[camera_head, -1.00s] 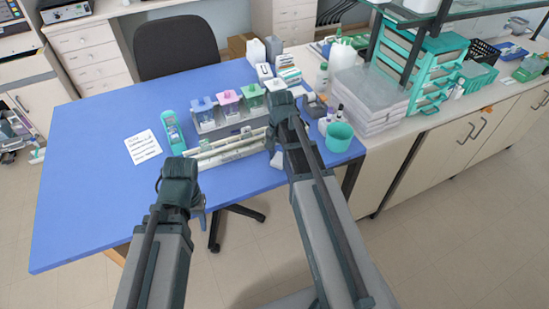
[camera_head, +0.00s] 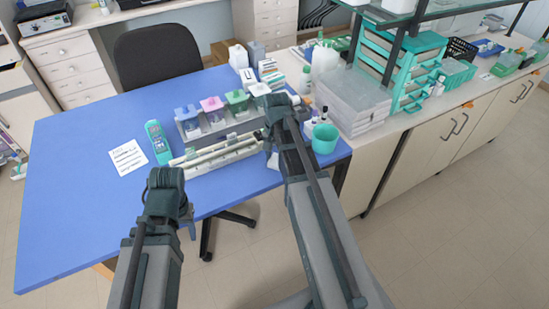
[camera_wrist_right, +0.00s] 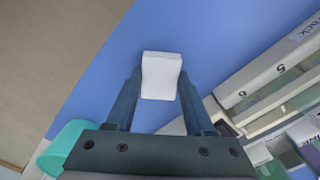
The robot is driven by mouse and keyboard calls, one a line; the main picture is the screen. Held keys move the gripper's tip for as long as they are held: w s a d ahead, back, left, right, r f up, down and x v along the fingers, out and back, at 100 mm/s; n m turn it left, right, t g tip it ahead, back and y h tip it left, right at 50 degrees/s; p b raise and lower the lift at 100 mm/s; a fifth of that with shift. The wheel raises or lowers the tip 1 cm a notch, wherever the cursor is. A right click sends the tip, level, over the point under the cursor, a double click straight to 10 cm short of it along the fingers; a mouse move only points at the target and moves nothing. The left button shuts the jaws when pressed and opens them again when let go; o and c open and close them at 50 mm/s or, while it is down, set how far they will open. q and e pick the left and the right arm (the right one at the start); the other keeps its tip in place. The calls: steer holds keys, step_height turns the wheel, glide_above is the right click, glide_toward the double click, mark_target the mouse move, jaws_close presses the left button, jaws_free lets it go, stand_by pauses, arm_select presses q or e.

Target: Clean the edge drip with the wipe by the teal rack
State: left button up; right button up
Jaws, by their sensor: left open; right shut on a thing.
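My right gripper (camera_wrist_right: 160,84) is shut on a small white wipe (camera_wrist_right: 162,66), which stands out between its fingers over the blue table in the right wrist view. In the head view that wipe shows only partly (camera_head: 273,161), beside my right arm near the table's front right. My left gripper (camera_head: 187,222) is open, in front of the table's front edge; its fingers are mostly hidden. A teal rack (camera_head: 403,42) stands on the counter at right. I cannot make out a drip on any edge.
A white railed holder (camera_head: 215,156) lies on the blue table (camera_head: 80,190), with coloured-lid jars (camera_head: 212,106) behind it. A teal handheld device (camera_head: 158,142) and a paper sheet (camera_head: 128,157) lie to the left. A teal cup (camera_head: 325,138) stands at right. The table's left part is clear.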

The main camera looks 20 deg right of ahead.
mark_target(263, 169)
steer(key=shift+s+a, duration=0.2)
steer(key=shift+a, duration=1.75)
steer(key=shift+a, duration=0.1)
steer(key=shift+a, duration=1.7)
steer(key=shift+d+r, duration=0.1)
steer(key=shift+r, duration=0.05)
step_height(263, 169, up, 6)
steer(key=p, duration=0.6)
steer(key=shift+r+p, duration=1.4)
steer(key=shift+p, duration=0.15)
